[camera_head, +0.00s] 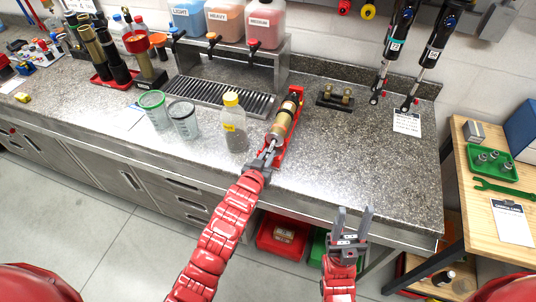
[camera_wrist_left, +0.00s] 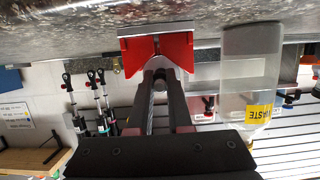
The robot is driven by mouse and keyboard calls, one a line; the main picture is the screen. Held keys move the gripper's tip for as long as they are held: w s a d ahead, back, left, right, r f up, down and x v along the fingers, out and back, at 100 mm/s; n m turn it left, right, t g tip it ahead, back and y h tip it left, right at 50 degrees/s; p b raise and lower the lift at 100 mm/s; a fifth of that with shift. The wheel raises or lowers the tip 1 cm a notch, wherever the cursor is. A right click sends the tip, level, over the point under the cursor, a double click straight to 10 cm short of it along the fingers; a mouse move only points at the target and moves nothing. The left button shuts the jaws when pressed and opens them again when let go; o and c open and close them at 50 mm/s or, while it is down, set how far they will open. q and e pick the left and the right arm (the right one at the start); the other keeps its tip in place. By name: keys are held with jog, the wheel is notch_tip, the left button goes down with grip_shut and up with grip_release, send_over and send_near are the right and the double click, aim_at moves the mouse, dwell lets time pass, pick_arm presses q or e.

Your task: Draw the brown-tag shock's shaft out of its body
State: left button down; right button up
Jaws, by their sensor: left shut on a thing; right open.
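A shock with a gold body (camera_head: 283,120) lies in a red cradle (camera_head: 297,122) on the counter, its near end towards the front edge. Its shaft (camera_head: 272,144) comes out of the near end; I cannot make out a brown tag. My left gripper (camera_head: 266,158) is shut on the shaft's near end, in line with the body. In the left wrist view the fingers (camera_wrist_left: 160,88) close around the shaft end in front of the red cradle (camera_wrist_left: 130,54), and they hide much of it. My right gripper (camera_head: 353,222) is open and empty, in front of the counter edge.
A bottle with a yellow cap (camera_head: 232,115) stands close left of the cradle, with two measuring cups (camera_head: 183,118) beyond it. A small dark stand (camera_head: 335,98) is at the right. The counter to the right is mostly clear.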

pick_arm(q)
jog(key=shift+s+a+f, duration=0.1)
jog(key=shift+s+a, duration=0.2)
jog(key=shift+s, duration=0.55)
jog(key=shift+s+a+f, duration=0.1)
jog(key=shift+s+a, duration=0.15)
jog(key=shift+s, duration=0.55)
jog(key=shift+s+a+f, duration=0.1)
jog(key=shift+s+a, duration=0.2)
jog(key=shift+s, duration=0.55)
dwell(2.7)
jog(key=c, duration=0.8)
grip_release()
jog(key=shift+s+r, duration=0.1)
jog(key=shift+r, duration=0.1)
jog(key=shift+o, duration=0.2)
jog(key=shift+r, duration=0.1)
jog(key=p+v, duration=0.6)
jog(key=v, duration=1.1)
